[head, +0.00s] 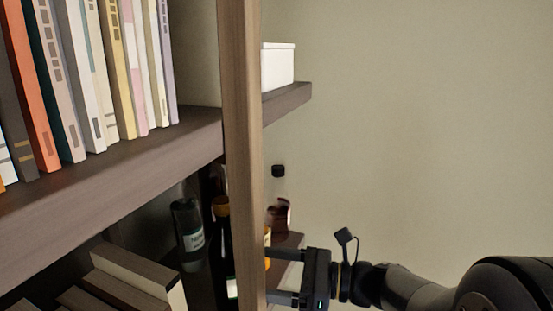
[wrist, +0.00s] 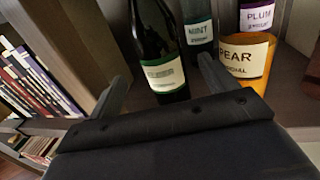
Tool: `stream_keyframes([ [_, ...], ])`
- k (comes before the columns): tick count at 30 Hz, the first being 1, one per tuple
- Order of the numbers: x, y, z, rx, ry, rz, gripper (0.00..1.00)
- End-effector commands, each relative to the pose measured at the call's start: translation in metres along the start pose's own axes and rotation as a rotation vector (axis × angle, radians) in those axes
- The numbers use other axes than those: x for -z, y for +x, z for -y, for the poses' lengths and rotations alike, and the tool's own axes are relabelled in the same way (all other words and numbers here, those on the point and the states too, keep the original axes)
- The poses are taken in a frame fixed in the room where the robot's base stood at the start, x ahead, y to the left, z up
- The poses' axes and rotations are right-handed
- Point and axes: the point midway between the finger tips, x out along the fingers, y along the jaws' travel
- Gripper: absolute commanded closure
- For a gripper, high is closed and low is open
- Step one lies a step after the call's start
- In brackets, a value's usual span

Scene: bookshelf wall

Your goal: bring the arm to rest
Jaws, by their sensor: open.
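My gripper (head: 272,276) is in the lower middle of the head view, at the right edge of the wooden upright, fingers apart and pointing left. In the wrist view the open fingers (wrist: 162,78) point toward several bottles. A dark green bottle with a pale label (wrist: 163,76) stands upright, in line with the gap between the fingers; I cannot tell whether it is between them or beyond. A mint bottle (wrist: 198,34) is behind it. An orange pear bottle (wrist: 258,76) is right of the right finger, with a purple plum bottle (wrist: 257,17) behind.
The wooden upright (head: 243,150) hides part of the bottle shelf. Upright books (head: 85,80) fill the upper shelf (head: 120,155). A white box (head: 278,66) sits on the shelf end right of the upright. Lying books (head: 125,275) are lower left. The right side before the plain wall is free.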

Motion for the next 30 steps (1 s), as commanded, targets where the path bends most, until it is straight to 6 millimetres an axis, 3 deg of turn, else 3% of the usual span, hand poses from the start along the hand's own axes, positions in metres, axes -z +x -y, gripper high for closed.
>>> stream_keyframes([
  [18,-0.002,0.087,-0.001,-0.004,0.002,0.000,0.20],
  [23,0.003,0.100,-0.001,-0.003,0.001,0.000,0.20],
  [30,0.000,0.099,0.000,0.000,0.000,0.000,0.20],
])
